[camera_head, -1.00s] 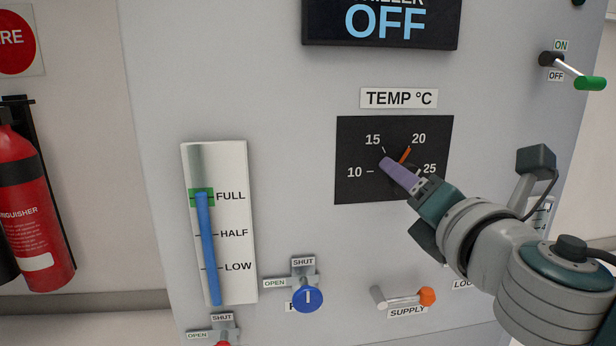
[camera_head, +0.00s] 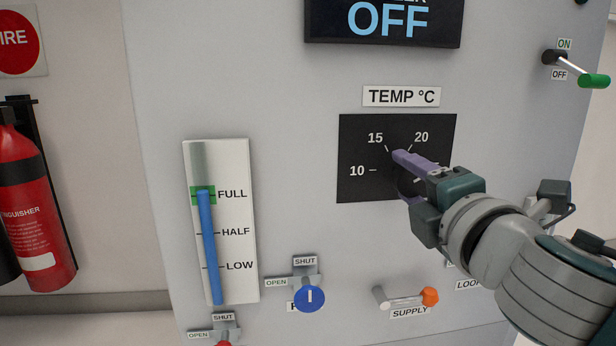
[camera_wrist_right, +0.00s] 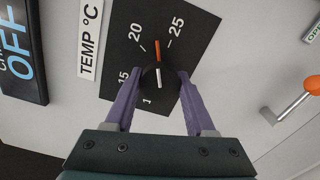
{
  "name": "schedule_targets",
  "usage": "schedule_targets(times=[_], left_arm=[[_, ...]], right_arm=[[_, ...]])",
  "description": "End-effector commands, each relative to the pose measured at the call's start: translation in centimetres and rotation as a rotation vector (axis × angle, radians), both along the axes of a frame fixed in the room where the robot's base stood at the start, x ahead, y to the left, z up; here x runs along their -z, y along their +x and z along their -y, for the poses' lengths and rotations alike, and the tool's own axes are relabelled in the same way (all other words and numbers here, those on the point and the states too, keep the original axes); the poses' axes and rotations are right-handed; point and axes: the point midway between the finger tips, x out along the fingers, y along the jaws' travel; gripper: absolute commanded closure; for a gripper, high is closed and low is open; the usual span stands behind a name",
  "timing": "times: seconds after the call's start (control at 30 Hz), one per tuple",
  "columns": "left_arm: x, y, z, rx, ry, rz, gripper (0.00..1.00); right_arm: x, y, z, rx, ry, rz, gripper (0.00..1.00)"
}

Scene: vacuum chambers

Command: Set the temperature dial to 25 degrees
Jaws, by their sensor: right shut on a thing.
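In the head view the gripper hides the 25 and most of the knob. My left gripper is not in view.
A display (camera_head: 385,22) above reads OFF. A green-tipped ON/OFF switch (camera_head: 593,81) is at the upper right. The orange-tipped SUPPLY handle (camera_head: 430,296) and a blue knob (camera_head: 309,298) are below. A level gauge (camera_head: 236,285) and a fire extinguisher (camera_head: 35,215) are at the left.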

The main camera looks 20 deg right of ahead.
Motion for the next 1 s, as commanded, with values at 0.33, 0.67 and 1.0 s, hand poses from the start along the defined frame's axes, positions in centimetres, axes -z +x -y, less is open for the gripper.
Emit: schedule_targets(times=[0.33, 0.67, 1.0], left_arm=[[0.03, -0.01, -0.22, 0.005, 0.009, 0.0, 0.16], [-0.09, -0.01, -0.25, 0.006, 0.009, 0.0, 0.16], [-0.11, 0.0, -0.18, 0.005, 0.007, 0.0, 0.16]], right_arm=[[0.01, -0.02, -0.02, 0.0, 0.28, 0.065, 1.0], [-0.02, -0.01, 0.01, 0.001, 0.426, 0.101, 1.0], [-0.04, -0.01, -0.02, -0.001, 0.464, 0.11, 1.0]])
